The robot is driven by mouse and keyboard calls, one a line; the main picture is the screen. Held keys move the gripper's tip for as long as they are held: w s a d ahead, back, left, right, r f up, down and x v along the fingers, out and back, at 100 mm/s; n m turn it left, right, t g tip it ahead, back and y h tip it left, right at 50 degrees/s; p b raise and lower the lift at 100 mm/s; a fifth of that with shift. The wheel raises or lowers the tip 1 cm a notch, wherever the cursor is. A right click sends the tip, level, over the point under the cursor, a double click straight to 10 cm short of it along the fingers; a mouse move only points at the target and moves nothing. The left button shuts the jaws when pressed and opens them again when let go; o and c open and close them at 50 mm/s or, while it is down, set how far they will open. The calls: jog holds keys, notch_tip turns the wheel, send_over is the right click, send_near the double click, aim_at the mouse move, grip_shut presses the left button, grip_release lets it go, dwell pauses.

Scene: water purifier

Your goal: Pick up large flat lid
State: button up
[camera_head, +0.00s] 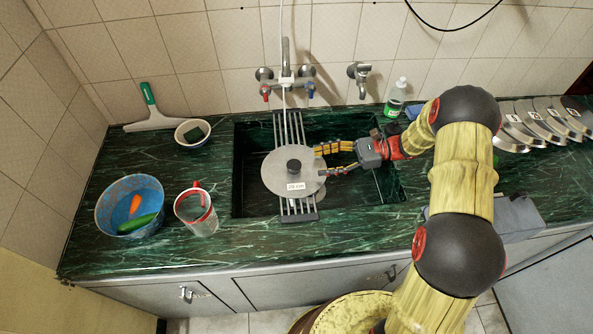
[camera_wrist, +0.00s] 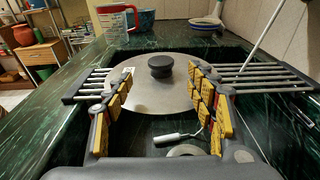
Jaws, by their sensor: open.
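The large flat lid (camera_head: 273,175) is a round grey metal disc with a black knob (camera_head: 293,166) in the middle and a small white label. It rests flat on a metal bar rack (camera_head: 292,126) laid across the sink. My gripper (camera_head: 320,161) is open at the lid's right edge. In the wrist view, the lid (camera_wrist: 155,98) lies ahead with its near part between my two yellow-padded fingers (camera_wrist: 160,84). The knob (camera_wrist: 160,66) stands beyond the fingertips, lined up with the gap. I cannot tell whether the fingers touch the lid.
A blue bowl (camera_head: 108,211) with vegetables and a measuring jug (camera_head: 202,221) stand left of the sink. Taps (camera_head: 288,82) rise behind the rack. A bottle (camera_head: 396,96) stands behind my arm. Several metal lids (camera_head: 545,123) lean at the right. A utensil (camera_wrist: 180,136) lies below the rack.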

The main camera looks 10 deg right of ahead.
aim_at(297, 164)
jog(key=a+b, duration=0.1)
jog(key=a, duration=0.1)
jog(key=a+b, duration=0.1)
jog(key=a, duration=0.1)
jog(key=a+f+b, duration=0.1)
jog(key=a, duration=0.2)
jog(key=shift+w+a, duration=0.1)
jog(key=shift+r, duration=0.1)
jog(key=shift+c, duration=0.4)
jog(key=c, duration=1.3)
